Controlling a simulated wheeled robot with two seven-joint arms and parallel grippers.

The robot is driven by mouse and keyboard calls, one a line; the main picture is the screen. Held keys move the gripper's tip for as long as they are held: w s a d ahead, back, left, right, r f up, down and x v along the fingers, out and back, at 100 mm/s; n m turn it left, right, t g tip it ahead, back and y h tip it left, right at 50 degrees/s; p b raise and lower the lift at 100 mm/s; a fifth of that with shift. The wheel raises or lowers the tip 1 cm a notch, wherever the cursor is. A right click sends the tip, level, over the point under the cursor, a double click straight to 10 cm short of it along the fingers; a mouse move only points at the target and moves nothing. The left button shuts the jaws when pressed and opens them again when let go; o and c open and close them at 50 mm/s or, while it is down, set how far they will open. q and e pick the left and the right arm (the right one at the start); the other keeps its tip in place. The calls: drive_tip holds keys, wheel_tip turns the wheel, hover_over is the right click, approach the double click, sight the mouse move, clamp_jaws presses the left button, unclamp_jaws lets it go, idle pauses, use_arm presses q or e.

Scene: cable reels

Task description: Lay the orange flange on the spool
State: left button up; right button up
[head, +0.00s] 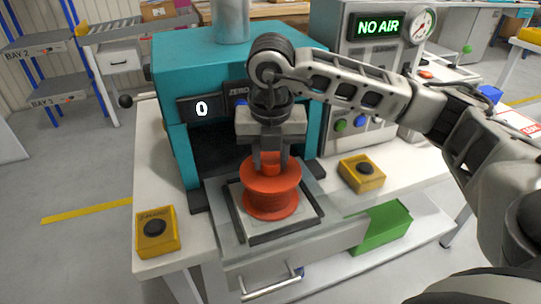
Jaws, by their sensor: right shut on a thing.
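My right gripper (271,165) points straight down, its two fingers shut on the raised hub of the orange flange (288,179). The flange is a round orange disc, level, directly above the orange spool (271,206). The spool stands upright on the pale plate of the pulled-out drawer (240,220) of the teal press. The flange and spool are lined up closely; I cannot tell whether they touch or a thin gap is left. The flange hides the spool's top. My left gripper is not in view.
The teal press (180,75) stands behind, with a display reading 0. Yellow button boxes stand at the left (156,231) and right (361,173) of the drawer. A grey cabinet (345,60) shows NO AIR. A green bin (384,228) is low at the right.

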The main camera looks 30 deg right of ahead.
drive_tip(key=o, duration=1.1)
use_arm(q)
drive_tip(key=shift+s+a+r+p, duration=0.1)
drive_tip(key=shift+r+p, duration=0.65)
drive_tip(key=shift+p, duration=0.5)
use_arm(e)
drive_tip(key=r, duration=0.5)
drive_tip(key=s+r, duration=0.1)
drive_tip(key=r, duration=0.4)
drive_tip(key=a+r, duration=0.1)
drive_tip(key=r, duration=0.5)
drive_tip(key=shift+s, duration=0.35)
drive_tip(key=shift+f, duration=0.1)
